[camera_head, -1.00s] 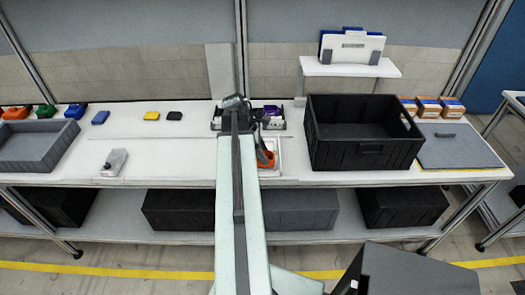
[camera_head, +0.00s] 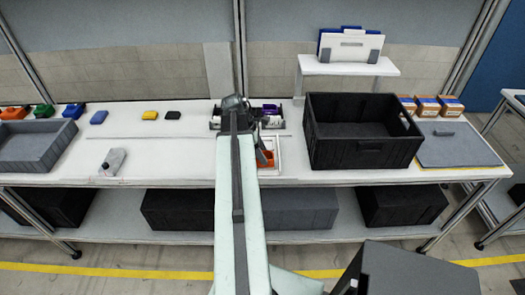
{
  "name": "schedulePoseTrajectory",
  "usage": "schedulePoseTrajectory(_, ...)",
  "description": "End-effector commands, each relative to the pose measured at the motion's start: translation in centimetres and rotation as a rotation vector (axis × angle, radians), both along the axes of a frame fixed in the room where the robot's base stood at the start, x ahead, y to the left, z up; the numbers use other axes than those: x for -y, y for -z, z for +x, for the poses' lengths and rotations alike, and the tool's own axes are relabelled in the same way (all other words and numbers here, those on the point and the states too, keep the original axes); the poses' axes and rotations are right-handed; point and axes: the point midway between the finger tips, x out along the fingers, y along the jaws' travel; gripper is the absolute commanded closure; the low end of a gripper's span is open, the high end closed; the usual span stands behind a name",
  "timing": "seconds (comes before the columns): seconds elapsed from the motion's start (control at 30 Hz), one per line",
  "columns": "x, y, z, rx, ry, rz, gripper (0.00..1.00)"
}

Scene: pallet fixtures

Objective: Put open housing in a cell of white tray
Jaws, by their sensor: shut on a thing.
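The white tray (camera_head: 279,172) lies on the bench right of my arm, its left part hidden behind the arm. An orange piece (camera_head: 265,158), seemingly the open housing, shows within the tray's outline beside the arm. Its left side is hidden, and I cannot tell whether it rests on the cell floor or is held above it.
A large black crate (camera_head: 363,153) stands close on the right. The bench between bottle and arm is clear.

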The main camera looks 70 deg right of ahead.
Motion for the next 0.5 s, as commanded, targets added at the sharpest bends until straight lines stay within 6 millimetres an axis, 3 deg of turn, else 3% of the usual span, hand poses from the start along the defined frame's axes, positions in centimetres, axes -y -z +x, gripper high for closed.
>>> schedulePoseTrajectory(0.5,-0.02,0.87,0.05,0.000,-0.001,0.000,0.95)
